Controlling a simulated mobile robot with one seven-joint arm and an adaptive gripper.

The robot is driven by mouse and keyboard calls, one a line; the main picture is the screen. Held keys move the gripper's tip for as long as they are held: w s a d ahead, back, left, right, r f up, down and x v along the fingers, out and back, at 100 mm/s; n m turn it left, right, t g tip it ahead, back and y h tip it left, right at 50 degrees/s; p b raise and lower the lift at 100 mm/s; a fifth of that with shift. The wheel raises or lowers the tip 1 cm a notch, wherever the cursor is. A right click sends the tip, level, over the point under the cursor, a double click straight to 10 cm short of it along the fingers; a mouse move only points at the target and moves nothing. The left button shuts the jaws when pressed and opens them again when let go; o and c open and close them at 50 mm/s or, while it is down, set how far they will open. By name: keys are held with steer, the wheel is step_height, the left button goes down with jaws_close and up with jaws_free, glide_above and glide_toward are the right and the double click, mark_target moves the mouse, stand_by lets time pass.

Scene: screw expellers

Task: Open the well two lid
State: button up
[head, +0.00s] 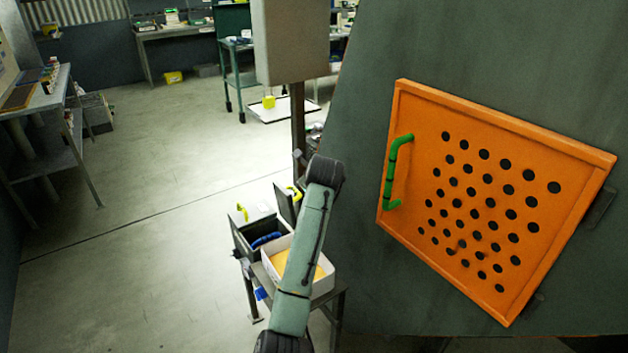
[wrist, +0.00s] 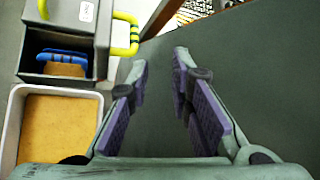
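A dark grey box of wells (head: 240,241) stands on a small metal stand left of my arm. One lid (head: 287,207) is raised upright, with a yellow handle (wrist: 127,36) on its right side in the wrist view. The well beside it is open, with a blue-handled item (wrist: 62,55) inside. I cannot read which is well two. My gripper (wrist: 160,62) is open and empty, right of the box in the wrist view; its fingers are hidden in the head view.
A white bin (wrist: 56,128) with orange-yellow contents is in front of the box. An orange perforated door (head: 480,200) with a green handle (head: 395,172) is on the large dark machine at right. A grey post and cabinet (head: 290,40) rise behind.

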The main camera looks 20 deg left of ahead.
steer(key=v, duration=1)
steer(key=shift+c, duration=0.4)
